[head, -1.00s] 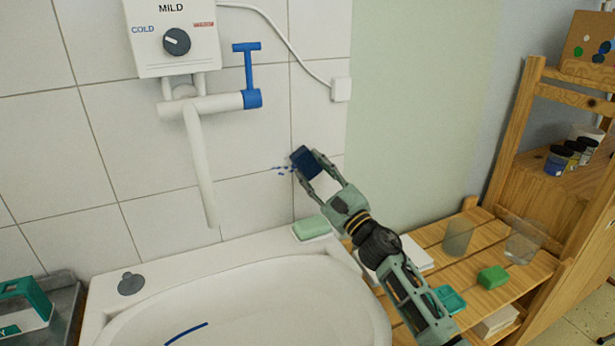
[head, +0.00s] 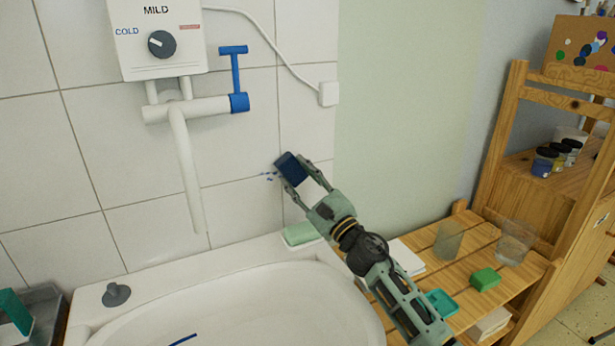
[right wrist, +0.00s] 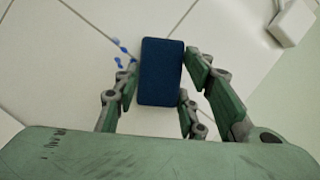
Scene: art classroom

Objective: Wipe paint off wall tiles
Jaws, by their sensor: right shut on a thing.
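My right gripper (head: 304,184) is shut on a dark blue sponge (head: 290,168) and holds it at the white wall tiles (head: 241,205), above the sink's back right corner. The sponge also shows between the fingers in the right wrist view (right wrist: 161,72). Small blue paint spots (head: 268,176) show on the tiles just left of the sponge, and in the right wrist view too (right wrist: 119,55). Whether more paint lies behind the sponge is hidden. My left gripper is not in view.
Below is a white sink (head: 250,290) with a green soap bar (head: 300,233) on its rim. A white heater (head: 160,40) with a spout hangs upper left. At right, a wooden shelf (head: 450,262) holds clear cups and a green block (head: 485,280). A wall socket (head: 328,94) is above the gripper.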

